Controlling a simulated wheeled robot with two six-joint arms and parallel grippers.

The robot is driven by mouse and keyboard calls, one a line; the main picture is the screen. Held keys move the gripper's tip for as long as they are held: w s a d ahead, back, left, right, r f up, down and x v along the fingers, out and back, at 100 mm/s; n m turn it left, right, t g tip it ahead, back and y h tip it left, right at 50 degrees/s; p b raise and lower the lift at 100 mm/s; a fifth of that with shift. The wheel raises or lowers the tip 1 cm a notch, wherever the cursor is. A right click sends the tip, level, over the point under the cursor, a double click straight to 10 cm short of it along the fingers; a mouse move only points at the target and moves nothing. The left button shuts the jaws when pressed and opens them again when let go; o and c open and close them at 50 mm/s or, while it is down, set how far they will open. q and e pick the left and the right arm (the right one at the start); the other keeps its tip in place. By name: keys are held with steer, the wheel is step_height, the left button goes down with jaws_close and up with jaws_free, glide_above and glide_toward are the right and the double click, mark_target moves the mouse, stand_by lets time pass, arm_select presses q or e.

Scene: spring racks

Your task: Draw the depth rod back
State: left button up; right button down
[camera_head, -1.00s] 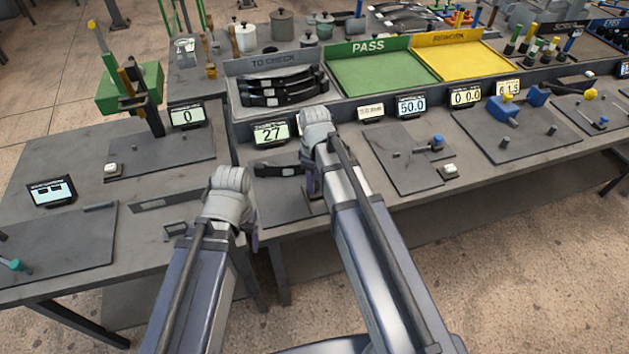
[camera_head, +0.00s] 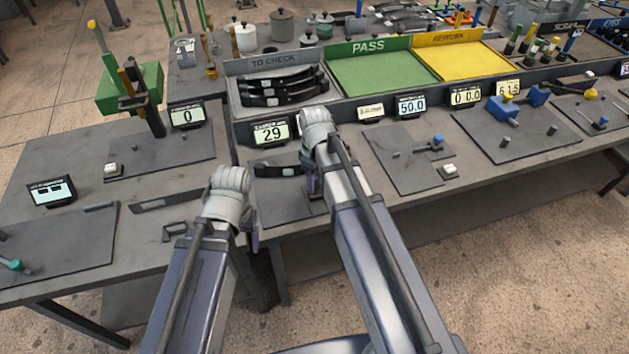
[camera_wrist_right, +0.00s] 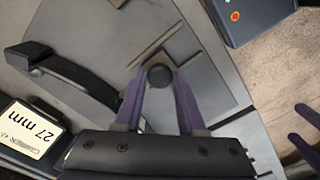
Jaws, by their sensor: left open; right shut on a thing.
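My right gripper (camera_wrist_right: 160,98) has purple fingers closed on the dark round knob (camera_wrist_right: 160,72) of what looks like the depth rod, above a grey plate (camera_wrist_right: 205,75). In the head view my right gripper (camera_head: 313,186) hides most of the knob and rod. A black curved spring (camera_wrist_right: 75,75) lies beside the fingers; it also shows in the head view (camera_head: 275,170). The green display (camera_head: 271,133) behind reads 29. A white card (camera_wrist_right: 28,133) reads 27 mm. My left gripper (camera_head: 253,235) is open and empty near the bench's front edge.
The TO CHECK tray (camera_head: 232,95) holds several black springs. The green PASS tray (camera_head: 370,80) and a yellow tray (camera_head: 465,62) are bare. A dark blue box with a red dot (camera_wrist_right: 245,18) sits at upper right in the wrist view.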

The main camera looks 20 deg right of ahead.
steer(key=s, duration=0.4)
steer(key=shift+s, duration=0.2)
steer(key=shift+w, duration=0.1)
steer(key=c, duration=0.5)
jaws_free()
steer(key=shift+r, duration=0.1)
step_height(320, 180, up, 8)
steer(key=p, duration=0.7)
steer(key=shift+f+p, duration=0.2)
steer(key=shift+p, duration=0.2)
